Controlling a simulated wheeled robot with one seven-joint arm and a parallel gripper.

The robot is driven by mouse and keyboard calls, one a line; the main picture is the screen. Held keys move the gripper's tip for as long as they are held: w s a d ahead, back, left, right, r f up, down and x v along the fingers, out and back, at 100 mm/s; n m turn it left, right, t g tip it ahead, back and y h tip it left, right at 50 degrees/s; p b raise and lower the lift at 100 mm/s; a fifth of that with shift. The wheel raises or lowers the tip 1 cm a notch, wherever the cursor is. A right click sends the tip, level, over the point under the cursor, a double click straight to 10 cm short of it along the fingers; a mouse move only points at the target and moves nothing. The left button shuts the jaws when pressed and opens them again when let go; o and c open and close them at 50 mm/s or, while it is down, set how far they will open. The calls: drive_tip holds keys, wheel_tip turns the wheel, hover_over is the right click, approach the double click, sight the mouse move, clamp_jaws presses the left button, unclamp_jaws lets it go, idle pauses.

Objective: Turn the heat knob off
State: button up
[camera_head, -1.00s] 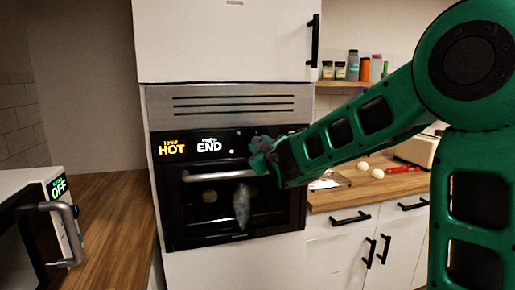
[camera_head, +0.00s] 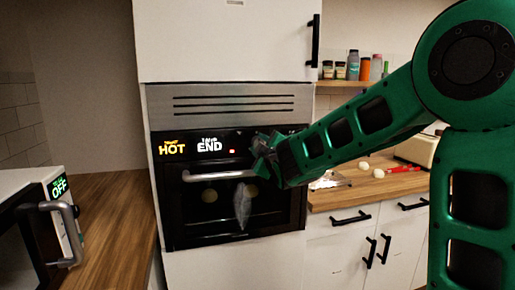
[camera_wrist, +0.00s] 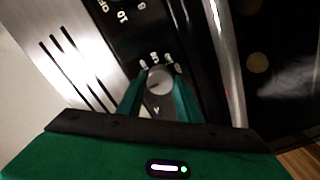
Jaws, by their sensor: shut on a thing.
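The fingers are closed against the knob's sides. In the head view my gripper (camera_head: 262,155) is at the right part of the panel and hides the knob there. I cannot tell which marking the knob points to.
The oven's handle bar (camera_head: 220,176) runs just below the panel; it also shows in the wrist view (camera_wrist: 228,60). A microwave (camera_head: 45,220) reading "OFF" stands at the left.

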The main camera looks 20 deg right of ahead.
drive_tip(key=shift+a+f, duration=0.15)
drive_tip(key=o, duration=1)
drive_tip(key=shift+o, duration=0.2)
drive_tip(key=s, duration=1)
drive_tip(key=shift+s, duration=0.35)
drive_tip(key=s+d+f+m+g+h, duration=0.2)
drive_tip(key=s+d+f+m+g, duration=0.3)
drive_tip(key=s+d+f, duration=0.3)
drive_tip(key=s+d+f+m+g+h, duration=0.2)
drive_tip(key=s+d+f+m+g, duration=0.3)
drive_tip(key=d, duration=0.5)
drive_tip(key=s+f+m+g+y, duration=0.2)
drive_tip(key=s+f+m+g, duration=0.2)
drive_tip(key=s, duration=0.9)
drive_tip(key=s+f+m+g+y, duration=0.2)
drive_tip(key=s+f+m+g, duration=0.1)
drive_tip(key=s, duration=1)
drive_tip(key=shift+s+a+f+m+g, duration=0.3)
drive_tip(key=shift+f+m+g, duration=0.15)
drive_tip(key=shift+f, duration=0.35)
